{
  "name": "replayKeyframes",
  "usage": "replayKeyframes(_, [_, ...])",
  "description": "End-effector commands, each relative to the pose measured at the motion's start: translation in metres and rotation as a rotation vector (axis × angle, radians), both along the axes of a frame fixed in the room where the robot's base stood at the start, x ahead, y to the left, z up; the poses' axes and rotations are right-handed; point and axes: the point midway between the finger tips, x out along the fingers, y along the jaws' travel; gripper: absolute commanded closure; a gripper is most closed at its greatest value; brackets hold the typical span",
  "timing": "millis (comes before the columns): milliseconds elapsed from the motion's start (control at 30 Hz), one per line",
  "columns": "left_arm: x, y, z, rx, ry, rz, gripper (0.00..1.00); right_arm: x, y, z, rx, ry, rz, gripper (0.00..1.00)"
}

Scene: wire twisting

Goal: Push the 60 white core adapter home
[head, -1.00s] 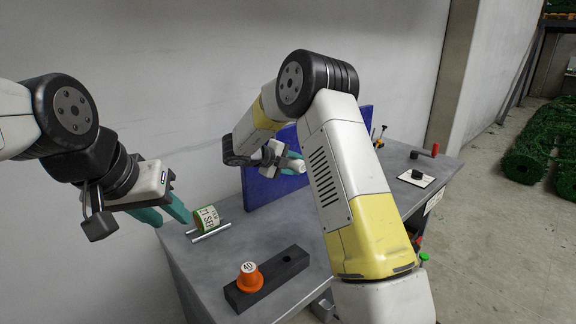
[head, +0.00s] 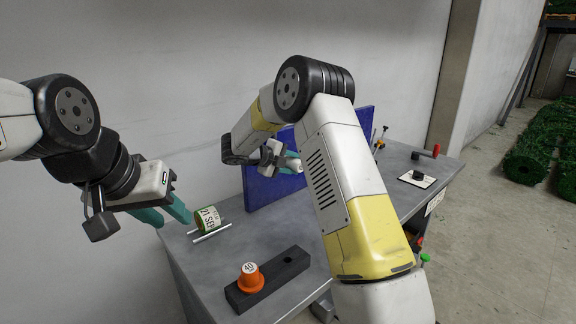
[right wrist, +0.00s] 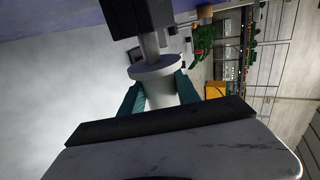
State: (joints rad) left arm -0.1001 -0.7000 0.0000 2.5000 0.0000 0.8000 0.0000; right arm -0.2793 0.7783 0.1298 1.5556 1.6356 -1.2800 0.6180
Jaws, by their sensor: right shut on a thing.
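The white core adapter (right wrist: 155,70) is a pale flanged cone between the teal fingers of my right gripper (right wrist: 160,92), which is shut on it. Its flange faces a grey shaft (right wrist: 150,45) on a dark block (right wrist: 140,15). The flange and shaft overlap in the right wrist view; I cannot tell how far the adapter is seated. In the head view, my right gripper (head: 292,160) is in front of the blue panel (head: 262,186), with the adapter small and partly hidden. My left gripper (head: 172,214) is open and empty at the table's left end.
An orange adapter marked 40 (head: 250,277) stands on a black block (head: 288,268). A labelled roll (head: 208,219) lies on metal rails (head: 212,233). My right arm hides the table's middle.

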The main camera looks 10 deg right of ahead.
Motion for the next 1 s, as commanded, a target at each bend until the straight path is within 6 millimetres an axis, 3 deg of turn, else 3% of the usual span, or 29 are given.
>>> replayKeyframes(900, [0.0,0.0,0.0,0.0,0.0,0.0,0.64,0.019,0.013,0.001,0.0,-0.002,0.0,1.0])
replayKeyframes(933, [0.0,0.0,0.0,0.0,0.0,0.0,0.64,0.02,0.013,0.001,0.0,-0.002,0.0,0.58])
replayKeyframes(1000, [0.0,0.0,0.0,0.0,0.0,0.0,0.64,0.019,0.013,0.001,0.0,-0.002,0.0,0.44])
